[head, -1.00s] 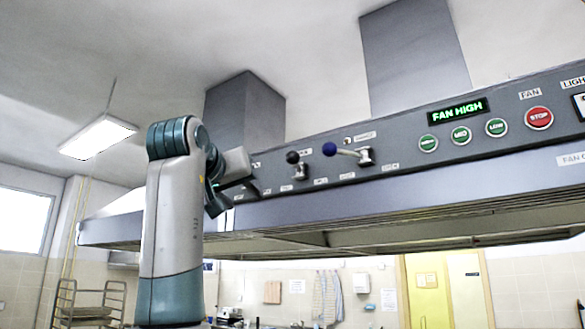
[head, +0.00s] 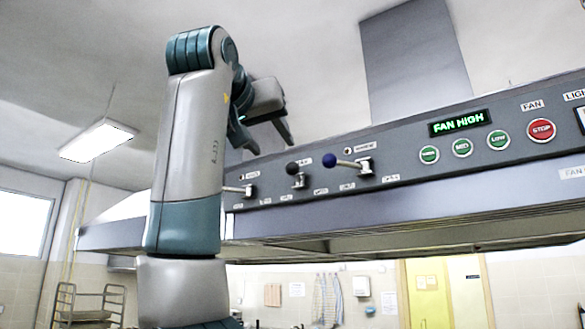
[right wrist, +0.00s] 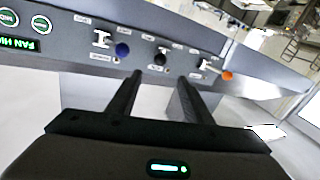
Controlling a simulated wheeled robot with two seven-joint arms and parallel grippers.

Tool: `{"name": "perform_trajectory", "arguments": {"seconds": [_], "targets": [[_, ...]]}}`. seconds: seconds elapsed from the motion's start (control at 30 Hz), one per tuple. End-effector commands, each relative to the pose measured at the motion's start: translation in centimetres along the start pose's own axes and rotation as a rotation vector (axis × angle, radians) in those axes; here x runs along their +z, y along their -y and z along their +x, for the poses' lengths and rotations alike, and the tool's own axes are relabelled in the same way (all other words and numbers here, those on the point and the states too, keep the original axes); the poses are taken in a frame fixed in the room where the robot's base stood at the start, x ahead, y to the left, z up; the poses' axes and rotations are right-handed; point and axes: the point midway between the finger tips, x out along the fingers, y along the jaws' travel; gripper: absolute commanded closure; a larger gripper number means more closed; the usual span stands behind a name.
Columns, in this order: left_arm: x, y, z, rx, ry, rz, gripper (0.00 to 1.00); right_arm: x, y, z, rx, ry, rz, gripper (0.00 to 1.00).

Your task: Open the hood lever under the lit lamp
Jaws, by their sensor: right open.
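Three hood levers sit on the grey panel. The blue-knobbed lever (head: 330,160) points left, and shows in the right wrist view (right wrist: 122,50). The black-knobbed lever (head: 292,168) is in the middle, also in the right wrist view (right wrist: 160,59). The left lever (head: 249,191) has its knob hidden by my arm; the wrist view shows it orange (right wrist: 227,75). Small lamps and labels sit above the levers; I cannot tell which lamp is lit. My right gripper (head: 288,138) is open and empty above the panel, its fingers (right wrist: 161,78) apart from the levers. My left gripper is out of view.
The hood panel (head: 410,167) also carries a green FAN HIGH display (head: 459,123), green buttons (head: 462,148) and a red STOP button (head: 541,129) at right. A grey duct (head: 415,60) rises behind. The air above the levers is free.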

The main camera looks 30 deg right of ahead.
Motion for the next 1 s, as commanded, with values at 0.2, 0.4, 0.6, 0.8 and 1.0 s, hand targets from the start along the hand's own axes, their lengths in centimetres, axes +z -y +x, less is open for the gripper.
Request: {"name": "perform_trajectory", "arguments": {"seconds": [0.2, 0.4, 0.6, 0.8, 1.0], "targets": [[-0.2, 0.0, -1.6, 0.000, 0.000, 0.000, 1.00, -0.3, -0.1, 2.9, 0.002, 0.003, -0.001, 0.54], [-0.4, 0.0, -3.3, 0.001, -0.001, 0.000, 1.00, -0.3, -0.1, 6.4, 0.001, 0.004, -0.001, 0.54], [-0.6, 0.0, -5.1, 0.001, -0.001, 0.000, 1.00, -0.4, -0.1, 10.1, 0.001, 0.003, -0.001, 0.54], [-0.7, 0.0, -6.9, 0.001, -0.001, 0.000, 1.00, -0.3, -0.1, 13.4, 0.001, 0.003, -0.001, 0.54], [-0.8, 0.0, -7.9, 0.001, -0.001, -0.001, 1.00, -0.2, -0.1, 15.6, 0.002, 0.002, -0.001, 0.54]]}}
